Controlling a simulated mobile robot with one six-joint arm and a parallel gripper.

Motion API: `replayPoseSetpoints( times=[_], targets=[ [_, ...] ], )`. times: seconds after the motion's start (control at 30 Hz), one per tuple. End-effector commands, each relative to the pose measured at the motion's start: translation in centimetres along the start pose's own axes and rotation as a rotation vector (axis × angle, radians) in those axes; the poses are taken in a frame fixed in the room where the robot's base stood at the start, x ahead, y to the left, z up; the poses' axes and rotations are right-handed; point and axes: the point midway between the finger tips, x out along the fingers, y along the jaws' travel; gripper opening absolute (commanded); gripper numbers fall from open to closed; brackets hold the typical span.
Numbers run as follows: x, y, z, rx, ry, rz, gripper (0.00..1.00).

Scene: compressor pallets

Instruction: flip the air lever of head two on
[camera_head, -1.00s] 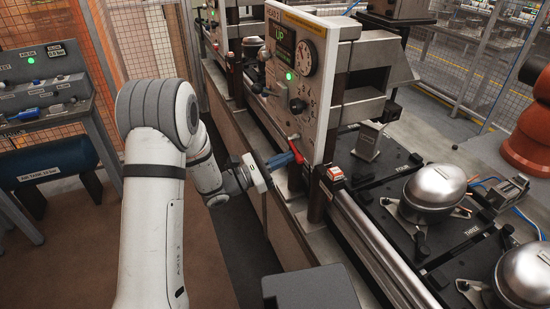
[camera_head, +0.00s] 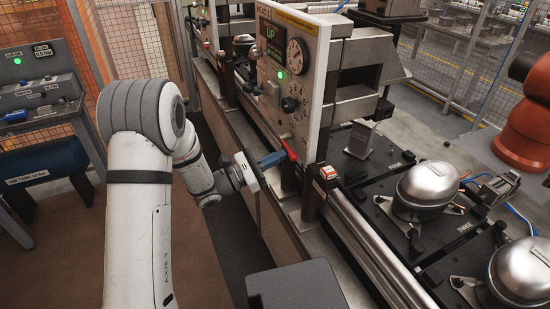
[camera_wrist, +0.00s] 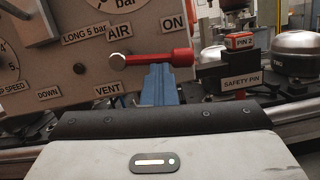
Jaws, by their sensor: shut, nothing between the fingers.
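The air lever (camera_wrist: 155,59) has a red handle and a pale round pivot at its left end. In the wrist view it lies nearly level, pointing right, below the ON label (camera_wrist: 173,24) and above the VENT label (camera_wrist: 108,89). My gripper (camera_wrist: 159,69) has blue fingers, shut and empty. Their tips are at the handle's underside, right of its middle; contact is unclear. It also shows in the head view (camera_head: 282,154).
A dark post with a red PIN 2 block (camera_wrist: 239,41) and a SAFETY PIN label (camera_wrist: 241,81) stands right of the lever. Silver compressors (camera_head: 426,184) sit on the dark pallets at right. The floor aisle left of the line is clear.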

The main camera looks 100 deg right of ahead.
Motion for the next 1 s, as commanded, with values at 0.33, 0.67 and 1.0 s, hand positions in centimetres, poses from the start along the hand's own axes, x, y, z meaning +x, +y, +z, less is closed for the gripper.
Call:
replayPoseSetpoints(
  times=[0.33,0.67,1.0],
  targets=[
    [-1.5,0.0,-4.8,-0.004,-0.001,-0.001,0.00],
    [-8.9,0.3,-4.0,-0.005,-0.001,0.007,0.00],
    [-11.5,0.4,-3.8,-0.002,-0.002,0.007,0.00]
  ],
)
